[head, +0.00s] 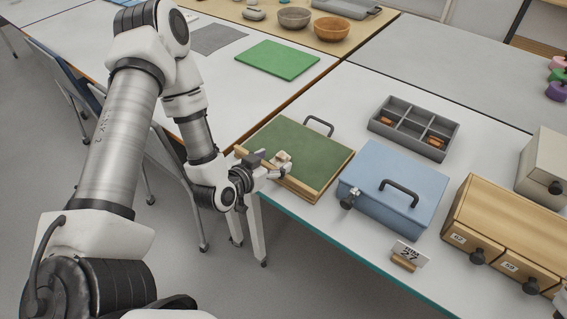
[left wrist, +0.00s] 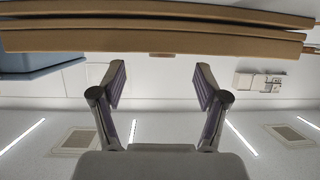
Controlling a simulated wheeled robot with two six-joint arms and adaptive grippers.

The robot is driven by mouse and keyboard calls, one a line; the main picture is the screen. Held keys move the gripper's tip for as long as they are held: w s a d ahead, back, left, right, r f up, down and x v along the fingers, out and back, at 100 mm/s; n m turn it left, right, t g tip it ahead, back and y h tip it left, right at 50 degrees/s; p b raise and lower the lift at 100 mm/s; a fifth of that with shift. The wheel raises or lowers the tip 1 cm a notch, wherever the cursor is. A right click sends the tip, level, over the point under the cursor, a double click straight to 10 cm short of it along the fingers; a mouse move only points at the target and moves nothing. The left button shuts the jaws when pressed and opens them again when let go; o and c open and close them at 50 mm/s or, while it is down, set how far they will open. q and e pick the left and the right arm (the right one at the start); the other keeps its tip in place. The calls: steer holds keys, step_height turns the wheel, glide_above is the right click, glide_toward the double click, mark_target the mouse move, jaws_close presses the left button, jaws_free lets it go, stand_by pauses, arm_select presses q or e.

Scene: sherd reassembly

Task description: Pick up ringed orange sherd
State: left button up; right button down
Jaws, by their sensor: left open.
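Small orange-brown sherds lie in the grey divided tray (head: 400,128). One sherd (head: 437,141) is in a compartment at its right end, and another (head: 385,120) is toward its left. I cannot make out rings on either. My left gripper (head: 287,168) is at the near edge of the wood-framed green panel (head: 300,150), well short of the tray. In the left wrist view my gripper (left wrist: 160,82) is open, with nothing between its fingers. A wooden edge (left wrist: 160,38) spans the view beyond the fingertips.
A blue lidded box (head: 400,180) stands between the green panel and a wooden drawer unit (head: 510,235). A green mat (head: 277,60) and bowls (head: 294,17) are farther back. The grey tabletop (head: 440,75) behind the tray is clear.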

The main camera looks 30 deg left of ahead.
mark_target(280, 157)
arm_select(q)
steer(key=x, duration=0.4)
steer(key=shift+w+a+f, duration=0.15)
steer(key=shift+w+f, duration=0.15)
steer(key=shift+f, duration=0.05)
steer(key=shift+s, duration=0.1)
steer(key=c, duration=1.2)
steer(key=shift+r, duration=0.1)
steer(key=shift+c, duration=0.2)
